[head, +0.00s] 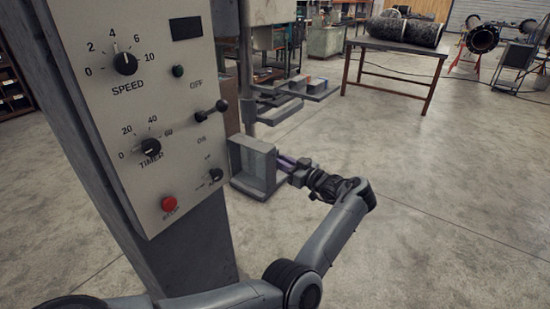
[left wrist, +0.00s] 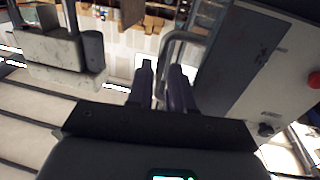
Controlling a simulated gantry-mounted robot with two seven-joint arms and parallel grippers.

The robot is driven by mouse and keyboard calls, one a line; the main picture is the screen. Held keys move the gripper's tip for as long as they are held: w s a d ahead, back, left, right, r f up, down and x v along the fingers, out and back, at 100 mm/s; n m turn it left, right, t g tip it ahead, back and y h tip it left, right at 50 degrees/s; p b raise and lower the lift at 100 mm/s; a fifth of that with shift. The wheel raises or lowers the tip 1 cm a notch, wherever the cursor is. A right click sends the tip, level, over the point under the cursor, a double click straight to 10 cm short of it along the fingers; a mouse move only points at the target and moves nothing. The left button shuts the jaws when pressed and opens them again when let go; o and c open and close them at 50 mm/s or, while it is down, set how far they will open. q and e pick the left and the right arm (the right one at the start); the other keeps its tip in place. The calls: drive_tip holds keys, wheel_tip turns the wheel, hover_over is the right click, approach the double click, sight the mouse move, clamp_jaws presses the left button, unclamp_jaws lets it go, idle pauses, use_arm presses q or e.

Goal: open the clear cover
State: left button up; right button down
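I cannot clearly pick out a see-through pane as the clear cover. A grey box-like frame (head: 254,168) stands beside the control panel in the head view and may be part of it. My left gripper (head: 284,162) is at the right side of this frame, pointing left towards it. In the left wrist view its two dark fingers (left wrist: 162,72) stand a little apart. A grey bent bar (left wrist: 169,46) shows beyond and between the fingers. I cannot tell whether they touch it. My right gripper is not in view.
The control panel (head: 152,95) with knobs, levers and a red stop button (head: 169,204) stands at the left, close to my left arm. Grey machine shelves (head: 279,111) are behind the frame. A table (head: 395,47) stands farther back. The floor to the right is clear.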

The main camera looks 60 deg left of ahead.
use_arm(q)
drive_tip(key=v, duration=0.5)
drive_tip(key=shift+d, duration=0.35)
